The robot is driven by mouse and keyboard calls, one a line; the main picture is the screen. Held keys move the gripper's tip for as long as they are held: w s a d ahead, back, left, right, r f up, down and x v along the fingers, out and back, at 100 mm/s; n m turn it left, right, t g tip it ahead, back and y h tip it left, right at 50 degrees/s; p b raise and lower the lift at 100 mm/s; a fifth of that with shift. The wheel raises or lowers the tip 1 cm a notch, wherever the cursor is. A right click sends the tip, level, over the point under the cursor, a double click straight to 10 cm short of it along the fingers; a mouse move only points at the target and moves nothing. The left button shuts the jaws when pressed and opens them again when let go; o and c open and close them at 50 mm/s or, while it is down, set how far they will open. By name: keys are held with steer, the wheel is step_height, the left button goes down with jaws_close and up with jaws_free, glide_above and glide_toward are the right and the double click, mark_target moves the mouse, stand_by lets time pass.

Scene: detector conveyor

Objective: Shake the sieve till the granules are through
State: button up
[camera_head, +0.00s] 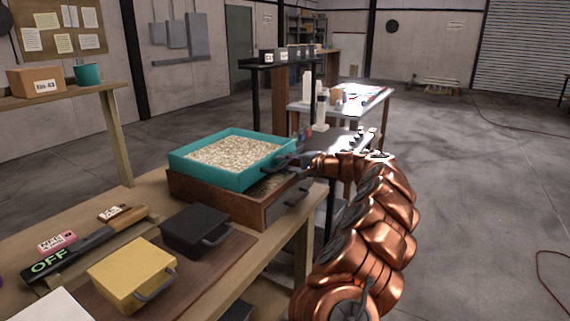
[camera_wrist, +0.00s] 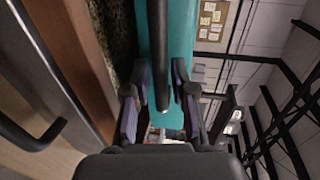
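The sieve is a teal square tray (camera_head: 205,173) filled with pale granules (camera_head: 235,152). It sits on or just above a brown wooden box (camera_head: 222,200), set slightly off it, with some granules showing inside the box at the right. My gripper (camera_head: 297,161) is at the sieve's right side, by its dark handle. In the wrist view the handle (camera_wrist: 159,60) runs between the two fingers of my gripper (camera_wrist: 159,92), with a gap showing on either side. The fingers are open around the handle. The sieve's underside is hidden.
The wooden box has its own dark handle (camera_head: 296,196). On the bench in front are a black box (camera_head: 195,230), a yellow box (camera_head: 132,275) and a dark bar marked OFF (camera_head: 80,252). A shelf at left holds a cardboard box (camera_head: 36,80) and a teal cup (camera_head: 88,74).

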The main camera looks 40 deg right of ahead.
jaws_close()
